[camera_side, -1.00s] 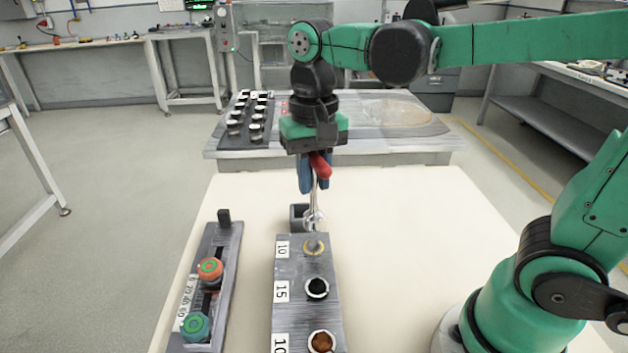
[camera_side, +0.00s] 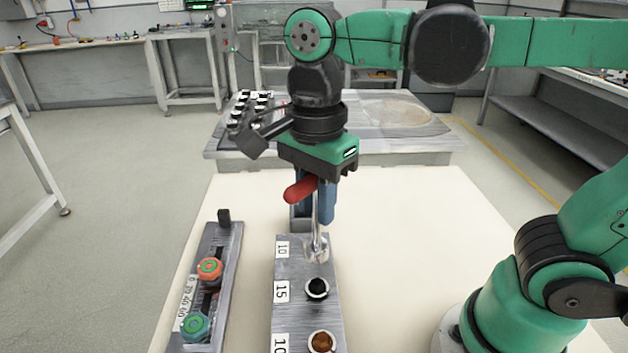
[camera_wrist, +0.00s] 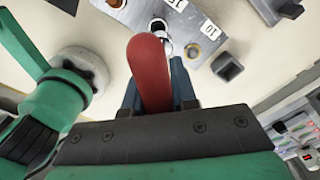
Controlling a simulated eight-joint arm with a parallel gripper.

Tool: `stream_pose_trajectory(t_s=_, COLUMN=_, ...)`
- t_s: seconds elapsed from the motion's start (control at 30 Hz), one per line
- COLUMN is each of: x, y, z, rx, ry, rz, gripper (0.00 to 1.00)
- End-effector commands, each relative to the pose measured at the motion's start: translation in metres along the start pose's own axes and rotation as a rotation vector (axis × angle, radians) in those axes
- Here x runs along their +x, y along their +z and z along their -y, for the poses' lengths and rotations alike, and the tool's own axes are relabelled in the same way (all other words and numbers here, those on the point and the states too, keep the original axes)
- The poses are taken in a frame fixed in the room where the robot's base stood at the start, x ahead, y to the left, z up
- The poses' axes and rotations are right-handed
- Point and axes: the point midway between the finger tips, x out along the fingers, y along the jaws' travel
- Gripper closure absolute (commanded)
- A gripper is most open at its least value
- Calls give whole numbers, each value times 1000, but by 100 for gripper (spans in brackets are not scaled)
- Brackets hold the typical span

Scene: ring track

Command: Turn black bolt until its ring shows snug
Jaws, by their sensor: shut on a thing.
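My gripper (camera_side: 314,190) is shut on a red-handled tool (camera_side: 300,190) with a shiny metal shaft and socket end. The tool hangs roughly upright, its socket at the far end of the grey bolt block (camera_side: 292,310). The black bolt (camera_side: 317,287), in a pale ring beside the "15" label, is just nearer the camera than the socket. The socket appears apart from it. In the wrist view the red handle (camera_wrist: 148,75) covers part of the scene; the black bolt (camera_wrist: 158,25) shows beyond it. The socket's height above the block is hard to tell.
A brown bolt (camera_side: 322,342) sits at the block's near end. A yellowish bolt (camera_wrist: 192,50) by the "10" label is hidden behind the socket in the side view. A dark open holder (camera_wrist: 227,67) stands beyond the block. A rail with orange and green knobs (camera_side: 195,326) lies left.

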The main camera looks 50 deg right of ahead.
Motion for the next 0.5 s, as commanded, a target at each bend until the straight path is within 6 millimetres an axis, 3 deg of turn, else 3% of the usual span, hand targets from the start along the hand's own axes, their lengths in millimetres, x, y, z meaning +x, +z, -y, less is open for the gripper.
stream_pose_trajectory(t_s=0.1, x=-1, y=3, z=-4, rx=65, ry=0, rz=0, gripper=100)
stream_pose_trajectory(t_s=0.23, x=-1, y=3, z=-4, rx=19, ry=0, rz=0, gripper=100)
stream_pose_trajectory(t_s=0.5, x=-1, y=3, z=-5, rx=-422, ry=-1, rz=-4, gripper=100)
